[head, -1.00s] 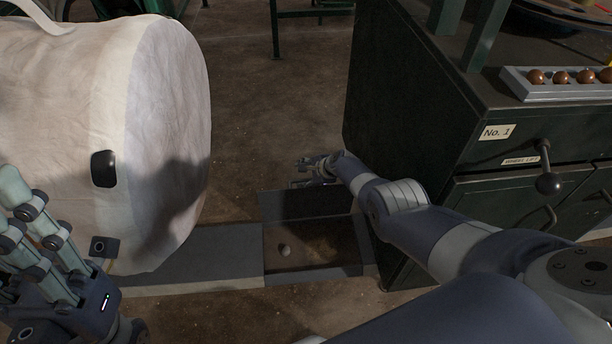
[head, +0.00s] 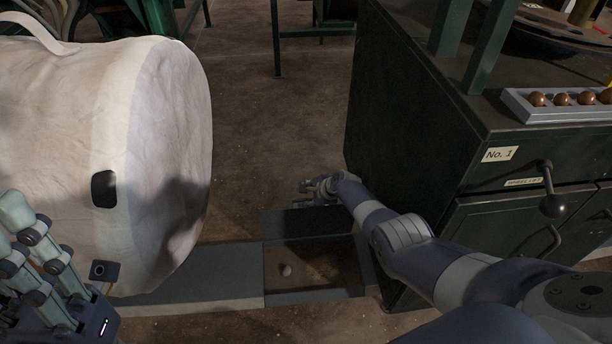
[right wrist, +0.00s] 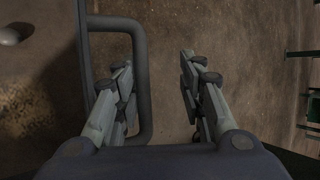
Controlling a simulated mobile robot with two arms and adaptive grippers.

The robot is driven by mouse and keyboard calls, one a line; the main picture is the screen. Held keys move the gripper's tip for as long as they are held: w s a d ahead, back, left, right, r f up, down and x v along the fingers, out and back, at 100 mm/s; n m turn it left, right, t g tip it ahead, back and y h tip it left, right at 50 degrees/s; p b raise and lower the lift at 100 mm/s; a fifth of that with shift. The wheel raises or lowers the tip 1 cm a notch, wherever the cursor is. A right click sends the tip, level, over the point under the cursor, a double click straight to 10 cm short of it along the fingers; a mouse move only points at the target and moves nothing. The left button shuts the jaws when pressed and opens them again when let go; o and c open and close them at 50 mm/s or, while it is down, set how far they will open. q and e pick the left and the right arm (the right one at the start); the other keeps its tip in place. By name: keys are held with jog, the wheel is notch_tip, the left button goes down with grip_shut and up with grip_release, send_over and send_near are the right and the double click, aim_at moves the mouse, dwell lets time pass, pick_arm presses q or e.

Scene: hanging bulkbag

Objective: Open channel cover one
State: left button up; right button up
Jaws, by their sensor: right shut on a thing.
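An open rectangular hole (head: 325,268) lies in the floor channel, left of the green cabinet, with a small pale lump (head: 285,270) in it. A dark panel, seemingly the channel cover (head: 290,222), stands along the hole's far side, looking raised. My right gripper (head: 312,188) is just beyond that panel. In the right wrist view its fingers (right wrist: 157,64) straddle one bar of a grey U-shaped handle (right wrist: 142,88), one finger inside the loop. It is shut on this handle. My left gripper (head: 45,265) is at the left beside the white bag; its fingertips' closure is unclear.
The large white bulk bag (head: 165,130) fills the left. The cabinet (head: 400,110) marked No. 1, with a ball-ended lever (head: 551,200), stands close right of my right arm. A flat grey channel slab (head: 215,275) adjoins the hole.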

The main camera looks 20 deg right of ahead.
notch_tip(320, 180, up, 10)
dwell(0.8)
dwell(0.4)
